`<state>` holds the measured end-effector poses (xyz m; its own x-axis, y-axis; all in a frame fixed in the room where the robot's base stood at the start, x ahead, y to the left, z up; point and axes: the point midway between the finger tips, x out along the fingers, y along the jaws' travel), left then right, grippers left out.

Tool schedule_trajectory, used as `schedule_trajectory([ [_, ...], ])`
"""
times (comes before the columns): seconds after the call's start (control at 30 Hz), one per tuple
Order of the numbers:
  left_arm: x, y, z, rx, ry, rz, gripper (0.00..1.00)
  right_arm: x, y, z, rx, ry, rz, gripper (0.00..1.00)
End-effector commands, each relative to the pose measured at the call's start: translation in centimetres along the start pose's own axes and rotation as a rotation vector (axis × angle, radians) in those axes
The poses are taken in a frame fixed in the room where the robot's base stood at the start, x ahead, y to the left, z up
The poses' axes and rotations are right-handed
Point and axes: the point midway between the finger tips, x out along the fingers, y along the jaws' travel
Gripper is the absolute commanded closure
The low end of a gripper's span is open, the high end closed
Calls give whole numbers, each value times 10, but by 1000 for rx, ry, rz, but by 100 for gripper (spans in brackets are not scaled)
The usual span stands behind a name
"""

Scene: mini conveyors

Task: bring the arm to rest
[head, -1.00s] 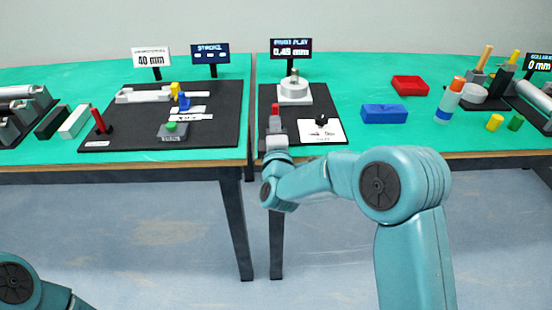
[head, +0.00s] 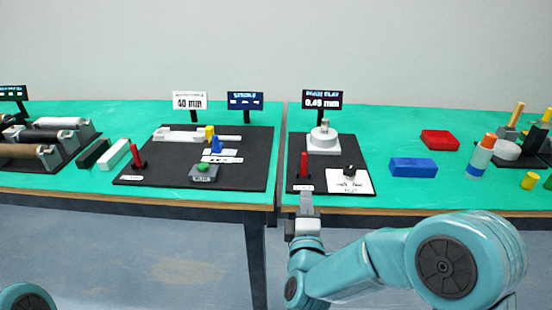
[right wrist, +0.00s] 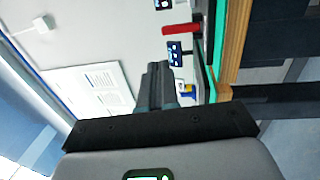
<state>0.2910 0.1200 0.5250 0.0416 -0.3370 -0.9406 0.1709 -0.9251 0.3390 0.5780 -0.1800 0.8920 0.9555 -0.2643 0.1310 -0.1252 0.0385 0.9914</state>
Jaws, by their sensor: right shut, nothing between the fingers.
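My right arm comes in from the lower right in the head view. Its gripper (head: 306,198) is shut and empty, at the front edge of the right table, just in front of the black board (head: 328,167). A red lever (head: 304,165) stands on that board behind the gripper, apart from it. In the right wrist view the shut fingers (right wrist: 158,82) show in the middle, and the red lever (right wrist: 182,30) lies beyond them near the top. Of my left arm only a teal joint shows at the lower left of the head view; its gripper is out of frame.
The board carries a white round fixture (head: 323,138), a black knob (head: 349,170) and a sign (head: 322,100). A blue box (head: 413,167) and a red tray (head: 439,140) lie to the right. Another board (head: 255,165) stands left of the table gap. The floor in front is clear.

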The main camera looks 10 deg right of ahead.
Motion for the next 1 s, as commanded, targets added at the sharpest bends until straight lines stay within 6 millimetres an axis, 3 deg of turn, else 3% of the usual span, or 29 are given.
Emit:
schedule_trajectory([
  [0.07,0,0,0,0,0,0,57,1,-4,7,-4,-14,-8,100],
  [0.13,0,0,0,0,0,0,57,3,-25,20,-23,-39,-44,100],
  [0.17,0,0,0,0,0,0,57,2,-38,28,-35,-52,-69,100],
  [0.27,0,0,0,0,0,0,57,-12,-106,49,-84,-49,-218,100],
  [0.4,0,0,0,0,0,0,57,-64,-211,53,122,13,-560,100],
  [0.5,0,0,0,0,0,0,57,-122,-272,47,385,-17,-846,100],
  [0.6,0,0,0,0,0,0,57,-189,-312,37,669,-137,-1137,100],
  [0.7,0,0,0,0,0,0,57,-246,-329,27,890,-316,-1366,100],
  [0.8,0,0,0,0,0,0,57,-286,-331,20,1040,-507,-1516,100],
  [1.0,0,0,0,0,0,0,57,-332,-326,18,1234,-904,-1652,100],
])
